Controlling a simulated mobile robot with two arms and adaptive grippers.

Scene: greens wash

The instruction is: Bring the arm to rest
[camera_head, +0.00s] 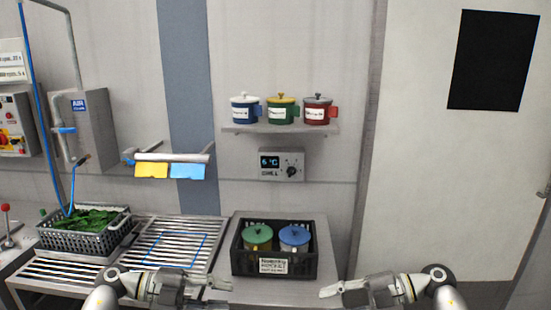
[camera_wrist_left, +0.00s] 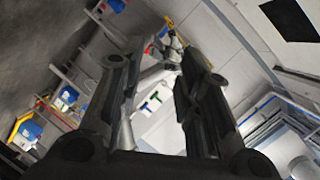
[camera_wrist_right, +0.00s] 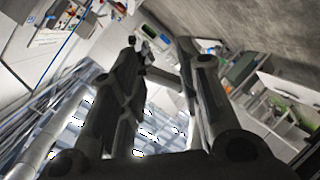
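My left gripper (camera_head: 222,292) is at the bottom of the head view, in front of the slatted rack and left of the crate. Its fingers stand apart in the left wrist view (camera_wrist_left: 152,62), with nothing between them. My right gripper (camera_head: 328,291) is at the bottom right, in front of the crate's right side. Its fingers are also apart and empty in the right wrist view (camera_wrist_right: 160,50). The two grippers point toward each other with a wide gap between them. Neither visibly touches anything.
A black crate (camera_head: 298,275) holds a green-lidded pot (camera_head: 257,236) and a blue-lidded pot (camera_head: 294,238). A grey basket of greens (camera_head: 62,241) stands left of the slatted rack (camera_head: 170,247). Three lidded pots (camera_head: 280,111) stand on the wall shelf (camera_head: 300,129).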

